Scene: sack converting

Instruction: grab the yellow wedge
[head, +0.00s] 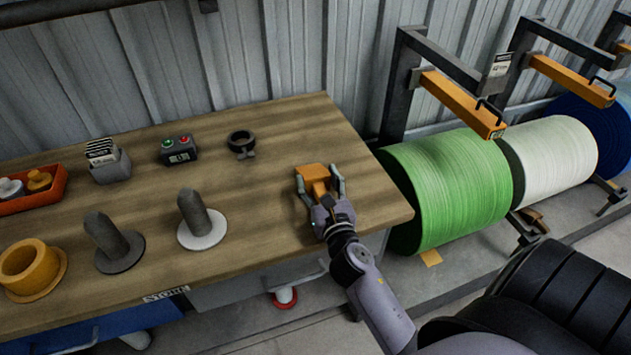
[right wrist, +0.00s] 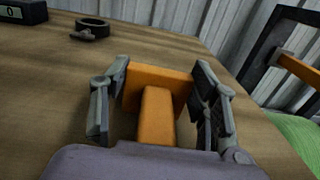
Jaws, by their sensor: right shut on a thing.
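The yellow wedge (head: 312,177), orange-yellow with a block end and a narrower bar, is at the right part of the wooden table. My right gripper (head: 320,184) is shut on it, with one finger on each side. In the right wrist view the wedge (right wrist: 157,105) sits between the fingers of the gripper (right wrist: 158,92), its narrow bar pointing toward my palm. It appears at or very near the tabletop; I cannot tell if it touches. My left gripper is not in view.
On the table (head: 262,215) stand a black ring clamp (head: 241,143), a small box with buttons (head: 179,150), a card holder (head: 109,165), two grey pegs, a yellow flanged ring (head: 30,270) and a red tray (head: 48,195). A green roll (head: 450,190) stands just right of the table.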

